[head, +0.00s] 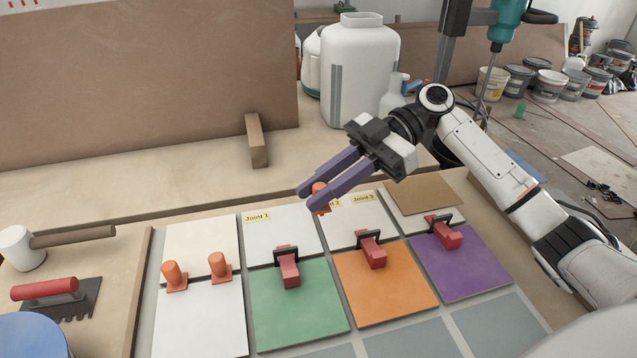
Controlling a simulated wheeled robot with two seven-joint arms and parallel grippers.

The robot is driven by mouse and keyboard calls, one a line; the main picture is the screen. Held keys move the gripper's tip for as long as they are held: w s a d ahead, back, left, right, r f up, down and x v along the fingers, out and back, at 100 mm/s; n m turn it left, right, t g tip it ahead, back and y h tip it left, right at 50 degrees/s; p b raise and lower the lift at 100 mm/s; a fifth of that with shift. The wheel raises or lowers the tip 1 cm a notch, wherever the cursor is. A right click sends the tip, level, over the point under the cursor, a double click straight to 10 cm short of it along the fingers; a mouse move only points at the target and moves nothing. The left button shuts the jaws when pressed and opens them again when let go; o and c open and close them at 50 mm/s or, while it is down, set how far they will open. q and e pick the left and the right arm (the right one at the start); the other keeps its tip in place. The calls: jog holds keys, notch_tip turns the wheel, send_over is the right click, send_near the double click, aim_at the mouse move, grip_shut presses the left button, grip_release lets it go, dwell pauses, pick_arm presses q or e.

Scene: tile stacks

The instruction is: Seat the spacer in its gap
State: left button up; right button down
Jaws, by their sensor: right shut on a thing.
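My right gripper (309,198), with purple fingers, is shut on an orange spacer (320,199). It holds the spacer over the back row of pale tiles, beside the label for joint 2 (336,202). The fingers hide part of this spacer, and I cannot tell how high its lower end is. Two more orange spacers, one on the left (173,276) and one on the right (219,267), stand at the line between the back and front white tiles at the left. My left gripper is out of view.
Red clamps with black frames sit at the joints above the green (299,311), orange (385,290) and purple (463,265) tiles. A trowel (46,290) and mallet (60,240) lie at left. A wooden block (257,142) and white canister (365,65) stand behind.

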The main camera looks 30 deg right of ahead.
aim_at(321, 210)
jog(key=shift+f+b, duration=0.3)
jog(key=shift+f, duration=0.4)
jog(key=shift+f+b, duration=0.5)
jog(key=shift+f, duration=0.25)
jog(key=shift+f+b, duration=0.45)
jog(key=shift+f, duration=0.3)
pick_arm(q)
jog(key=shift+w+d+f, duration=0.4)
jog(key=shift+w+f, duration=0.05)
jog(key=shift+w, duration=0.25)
pick_arm(e)
jog(key=shift+d+f+b, duration=0.15)
jog(key=shift+f+b, duration=0.1)
jog(key=shift+b, duration=0.1)
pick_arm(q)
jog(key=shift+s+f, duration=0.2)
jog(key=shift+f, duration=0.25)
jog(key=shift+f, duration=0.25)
